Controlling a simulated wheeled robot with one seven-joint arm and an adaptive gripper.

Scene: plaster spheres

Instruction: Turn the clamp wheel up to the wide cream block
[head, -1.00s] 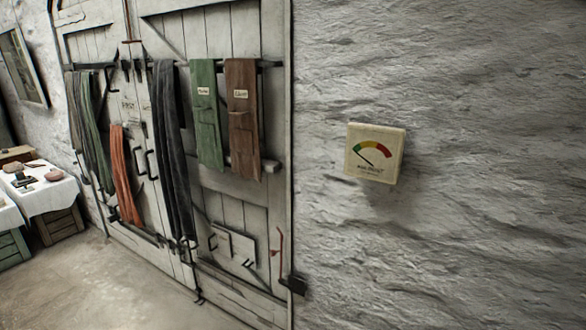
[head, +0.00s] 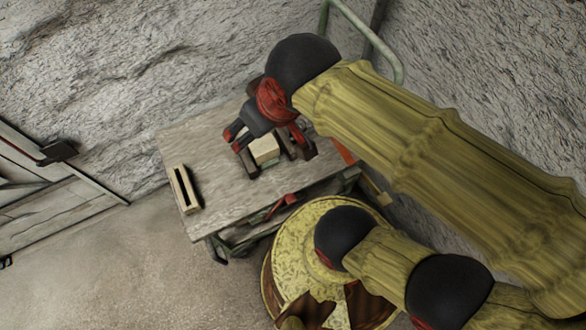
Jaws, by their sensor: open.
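In the head view a pale cream block (head: 264,150) sits on the workbench between dark upright pieces that look like the clamp (head: 248,163). I cannot tell whether both jaws touch the block. The clamp wheel cannot be made out; my arm and gripper cover part of that area. My gripper (head: 234,139), grey with red-marked fingers, is open above the bench, just left of and above the cream block in the picture. No object shows between its fingers.
The wooden workbench (head: 215,150) stands against a rough plaster wall. A slotted cream piece (head: 185,189) lies at its left edge. Red-handled items (head: 281,206) show below the top. A green metal rail (head: 368,35) rises behind. Floor at left is clear.

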